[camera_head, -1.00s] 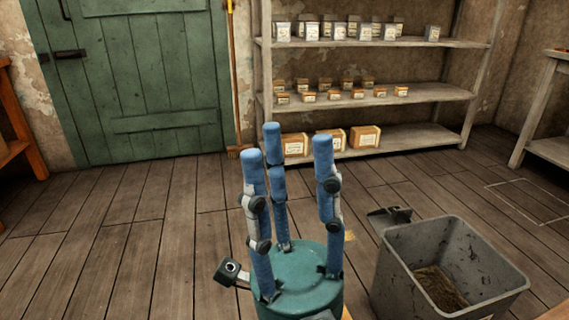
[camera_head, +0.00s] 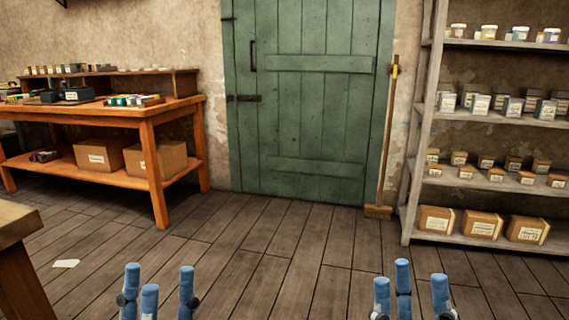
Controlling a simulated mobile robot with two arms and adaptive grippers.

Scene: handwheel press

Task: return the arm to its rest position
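My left gripper (camera_head: 157,283) shows at the bottom left of the head view. Its blue fingers point up and stand apart, with nothing between them. My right gripper (camera_head: 409,284) shows at the bottom, right of the middle. Its blue fingers also point up, apart and empty. Both are open, held in front of the floor with a wide gap between them. Their palms and both arms are below the picture edge and hidden.
An orange workbench (camera_head: 146,122) with boxes stands at the left. A green door (camera_head: 315,130) is at the back, with a broom (camera_head: 390,120) beside it. A shelf (camera_head: 497,118) with boxes stands at the right. A table corner (camera_head: 18,225) juts in at the lower left. The middle floor (camera_head: 285,235) is clear.

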